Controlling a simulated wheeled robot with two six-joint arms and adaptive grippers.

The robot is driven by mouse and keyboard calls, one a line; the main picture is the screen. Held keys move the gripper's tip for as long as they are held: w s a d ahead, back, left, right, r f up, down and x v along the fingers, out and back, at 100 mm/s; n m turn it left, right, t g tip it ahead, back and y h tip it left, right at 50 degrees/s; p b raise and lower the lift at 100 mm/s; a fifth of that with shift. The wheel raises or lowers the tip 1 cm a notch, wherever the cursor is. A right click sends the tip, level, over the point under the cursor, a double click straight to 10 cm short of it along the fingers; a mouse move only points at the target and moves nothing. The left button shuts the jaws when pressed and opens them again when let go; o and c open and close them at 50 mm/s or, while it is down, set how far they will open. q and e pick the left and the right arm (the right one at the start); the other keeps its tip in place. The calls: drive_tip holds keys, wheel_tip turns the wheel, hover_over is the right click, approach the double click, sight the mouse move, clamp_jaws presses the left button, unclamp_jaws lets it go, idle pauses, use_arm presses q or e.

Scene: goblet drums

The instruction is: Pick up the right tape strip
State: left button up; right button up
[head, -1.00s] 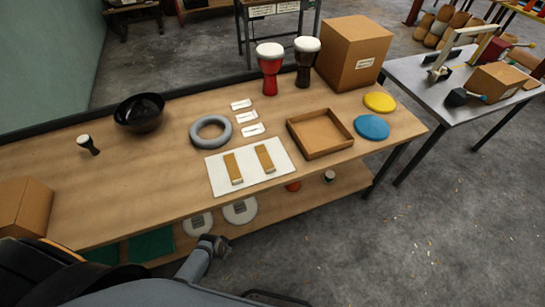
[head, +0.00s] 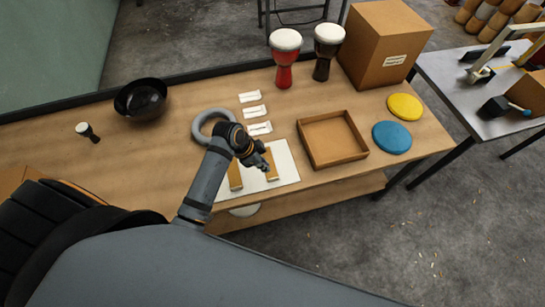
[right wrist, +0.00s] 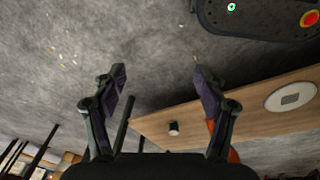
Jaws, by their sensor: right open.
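Two tan tape strips lie on a white mat (head: 287,160) on the workbench. The left strip (head: 235,178) shows beside my left forearm. The right tape strip (head: 272,172) is partly hidden by my left gripper (head: 262,161), which is over its far part. I cannot tell whether the gripper touches it or how far its fingers are apart. My right gripper (right wrist: 157,82) is open and empty in the right wrist view, over the grey floor, away from the strips.
An open cardboard tray (head: 332,138) stands right of the mat. A grey ring (head: 203,122) and white cards (head: 254,111) lie behind it. Blue (head: 391,137) and yellow (head: 404,106) discs lie farther right. The lower shelf (right wrist: 245,108) shows in the right wrist view.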

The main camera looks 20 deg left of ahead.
sight(275, 177)
use_arm(q)
drive_tip(key=d+f, duration=0.1)
drive_tip(key=s+f, duration=0.1)
drive_tip(key=f, duration=0.1)
drive_tip(key=shift+s+d, duration=0.1)
drive_tip(key=shift+d, duration=0.25)
use_arm(e)
drive_tip(key=s+g, duration=0.1)
drive_tip(key=s, duration=0.9)
use_arm(q)
drive_tip(key=f, duration=0.1)
drive_tip(key=w+f+p, duration=0.1)
drive_tip(key=f, duration=0.1)
drive_tip(key=shift+w+d, duration=0.3)
drive_tip(key=shift+d, duration=0.05)
drive_tip(key=x, duration=0.3)
drive_tip(key=shift+d+f+p, duration=0.1)
drive_tip(key=shift+p, duration=0.25)
drive_tip(key=shift+s, duration=0.1)
clamp_jaws()
use_arm(e)
drive_tip(key=w, duration=0.1)
drive_tip(key=w+r, duration=0.1)
drive_tip(key=w, duration=0.3)
drive_tip(key=shift+w+r, duration=0.15)
drive_tip(key=shift+r, duration=0.1)
